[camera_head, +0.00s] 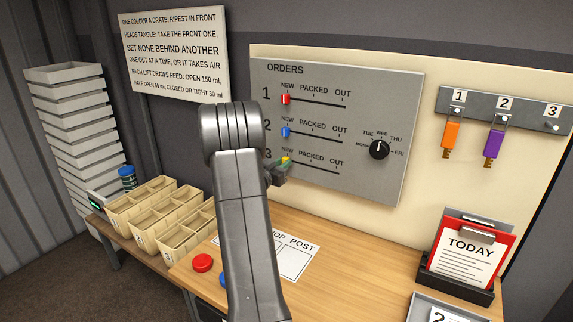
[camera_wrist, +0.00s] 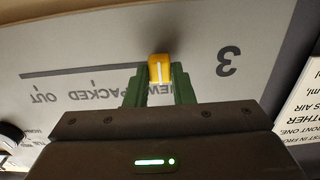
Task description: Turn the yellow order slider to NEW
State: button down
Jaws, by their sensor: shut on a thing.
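The grey ORDERS board (camera_head: 390,100) has three slider rows. The yellow order slider (camera_head: 286,160) is in row 3, at the end of its track by the NEW label. In the wrist view the yellow slider (camera_wrist: 159,67) sits between the two green fingers of my gripper (camera_wrist: 159,75), at the track end near the upside-down 3. My gripper (camera_head: 281,168) is shut on it, against the board. NEW in row 3 is partly covered by my fingers in the wrist view.
The red slider (camera_head: 285,99) and blue slider (camera_head: 286,132) are above, both by NEW. A black day dial (camera_head: 379,149) is right of the tracks. Wooden crates (camera_head: 140,205) stand lower left. A TODAY clipboard (camera_head: 467,255) stands on the wooden bench (camera_head: 360,270).

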jog(key=c, duration=1.2)
grip_release()
jog(key=shift+c, duration=0.2)
jog(key=shift+s, duration=0.1)
jog(key=b+v, duration=0.2)
jog(key=v, duration=1.1)
jog(key=shift+s+a, duration=0.25)
jog(key=shift+w, duration=0.1)
jog(key=p+x, duration=0.1)
jog(key=x, duration=1.2)
jog(key=shift+d+p, duration=0.4)
jog(key=shift+d, duration=0.15)
